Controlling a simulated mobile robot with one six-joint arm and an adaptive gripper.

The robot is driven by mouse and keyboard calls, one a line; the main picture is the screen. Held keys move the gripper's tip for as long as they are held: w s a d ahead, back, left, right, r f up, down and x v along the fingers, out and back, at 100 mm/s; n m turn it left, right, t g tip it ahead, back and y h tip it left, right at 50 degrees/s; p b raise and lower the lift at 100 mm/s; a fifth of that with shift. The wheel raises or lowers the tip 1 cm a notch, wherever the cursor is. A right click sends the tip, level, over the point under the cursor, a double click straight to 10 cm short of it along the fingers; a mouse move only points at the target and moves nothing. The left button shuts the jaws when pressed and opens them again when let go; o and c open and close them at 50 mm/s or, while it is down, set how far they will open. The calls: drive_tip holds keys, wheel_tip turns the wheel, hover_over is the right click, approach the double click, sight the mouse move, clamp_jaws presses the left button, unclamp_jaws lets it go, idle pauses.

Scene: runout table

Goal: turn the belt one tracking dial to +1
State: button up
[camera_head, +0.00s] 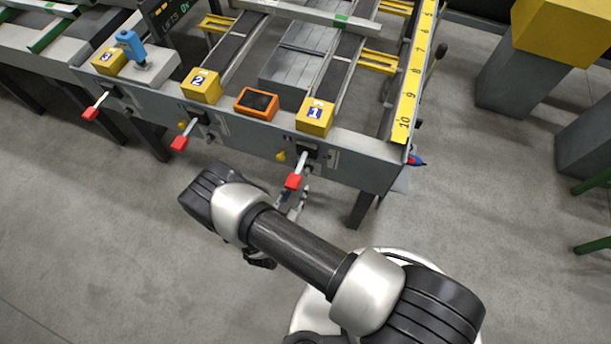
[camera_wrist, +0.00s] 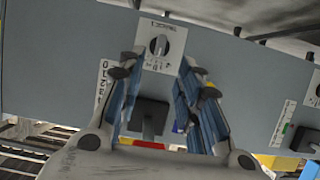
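A tracking dial (camera_wrist: 159,45) shows in the wrist view as a small round knob on a white printed plate on the grey panel. The knob's bar stands nearly upright; its scale marks are too small to read. My gripper (camera_wrist: 158,76) is open, with its blue-grey fingers to either side, just below the plate in the picture, and nothing held between them. In the head view, my gripper (camera_head: 294,201) is below the panel by the yellow box marked 1 (camera_head: 314,117), partly hidden by my arm and a red-handled lever (camera_head: 293,181).
A black square fitting (camera_wrist: 148,116) and a red part (camera_wrist: 149,145) lie between the fingers in the wrist view. A second dial plate (camera_wrist: 315,97) is at the right edge. Other red levers (camera_head: 179,142) project from the panel. The floor in front is clear.

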sight(306, 173)
drive_tip(key=b+x, duration=0.2)
drive_tip(key=x, duration=0.7)
drive_tip(key=shift+w+d+f+b, duration=0.15)
drive_tip(key=shift+w+b, duration=0.15)
drive_tip(key=shift+c, duration=0.3)
clamp_jaws()
